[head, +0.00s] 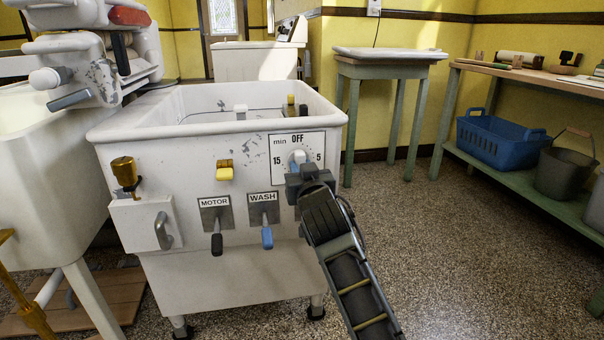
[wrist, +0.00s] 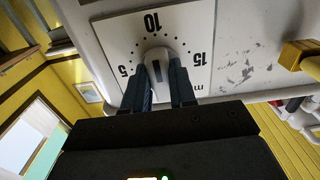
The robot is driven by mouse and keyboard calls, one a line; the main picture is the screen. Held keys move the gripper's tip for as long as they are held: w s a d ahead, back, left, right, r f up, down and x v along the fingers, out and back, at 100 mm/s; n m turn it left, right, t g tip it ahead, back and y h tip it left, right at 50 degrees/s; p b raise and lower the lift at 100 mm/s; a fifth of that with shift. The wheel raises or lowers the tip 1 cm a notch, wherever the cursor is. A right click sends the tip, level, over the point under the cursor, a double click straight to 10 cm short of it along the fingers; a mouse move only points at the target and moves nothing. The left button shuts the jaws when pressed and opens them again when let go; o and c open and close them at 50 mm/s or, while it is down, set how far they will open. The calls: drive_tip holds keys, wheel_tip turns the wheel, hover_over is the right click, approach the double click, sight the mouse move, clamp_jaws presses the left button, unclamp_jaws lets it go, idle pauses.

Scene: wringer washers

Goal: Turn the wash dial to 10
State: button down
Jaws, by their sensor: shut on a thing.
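The wash dial (head: 298,157) is a white knob on a white plate (head: 281,145) marked OFF at top, 5 at right and 15 at left, on the washer's front. My gripper (head: 302,176) reaches it from the lower right and covers the plate's lower part. In the wrist view the dial (wrist: 157,60) sits between the two dark fingers of my gripper (wrist: 162,72), which are shut on it. There the 10 is at the top, with 5 left and 15 right. The knob has a dark mark; which number it points to is hard to tell.
Below the plate are the WASH lever with a blue handle (head: 267,238) and the MOTOR lever with a dark handle (head: 217,243). A yellow knob (head: 225,171) is left of the dial. A green bench (head: 568,200) with a blue basket (head: 497,141) stands right; floor between is clear.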

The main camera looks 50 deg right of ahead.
drive_tip(key=shift+d, duration=0.1)
idle(0.3)
drive_tip(key=c, duration=0.9)
unclamp_jaws()
drive_tip(key=p+v, duration=0.1)
drive_tip(key=v, duration=0.6)
drive_tip(key=shift+s+a, duration=0.25)
drive_tip(key=shift+s, duration=0.05)
